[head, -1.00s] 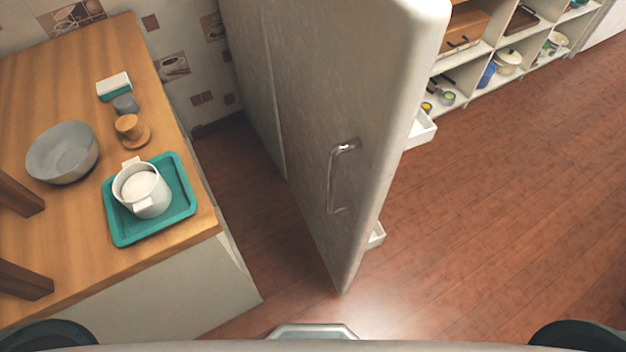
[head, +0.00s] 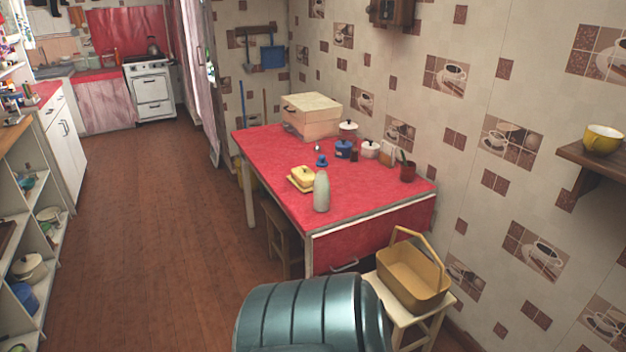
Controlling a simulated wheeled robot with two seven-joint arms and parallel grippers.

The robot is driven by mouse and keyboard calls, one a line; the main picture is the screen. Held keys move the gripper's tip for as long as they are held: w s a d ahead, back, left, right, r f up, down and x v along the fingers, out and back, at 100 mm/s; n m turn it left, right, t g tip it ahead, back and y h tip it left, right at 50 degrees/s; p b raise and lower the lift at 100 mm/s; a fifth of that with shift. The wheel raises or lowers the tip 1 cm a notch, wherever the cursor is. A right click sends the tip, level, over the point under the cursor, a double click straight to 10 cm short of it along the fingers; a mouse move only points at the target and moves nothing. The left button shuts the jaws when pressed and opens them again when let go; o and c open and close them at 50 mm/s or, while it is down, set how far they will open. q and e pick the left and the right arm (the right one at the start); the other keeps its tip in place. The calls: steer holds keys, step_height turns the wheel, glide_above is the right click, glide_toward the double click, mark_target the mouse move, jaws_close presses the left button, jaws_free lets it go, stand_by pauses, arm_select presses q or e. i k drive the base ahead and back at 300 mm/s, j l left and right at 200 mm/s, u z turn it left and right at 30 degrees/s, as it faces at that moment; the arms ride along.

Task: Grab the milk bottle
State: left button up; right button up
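A pale grey-white bottle (head: 321,191), which looks like the milk bottle, stands upright on the red-topped table (head: 260,150), close to its front edge. Just behind it is a small blue-topped item (head: 321,160). A yellow butter dish (head: 302,178) sits to the bottle's left. Neither of my grippers shows in the head view, so their state is hidden.
A wooden box (head: 311,115), several lidded pots and a dark red cup (head: 407,171) stand along the table's wall side. A yellow basket (head: 412,277) sits on a stool at the front right. Open floor (head: 150,240) lies left of the table.

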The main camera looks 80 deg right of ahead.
mark_target(322, 183)
steer(key=k+j+z, duration=0.15)
steer(key=z, duration=1.75)
steer(key=k, duration=0.05)
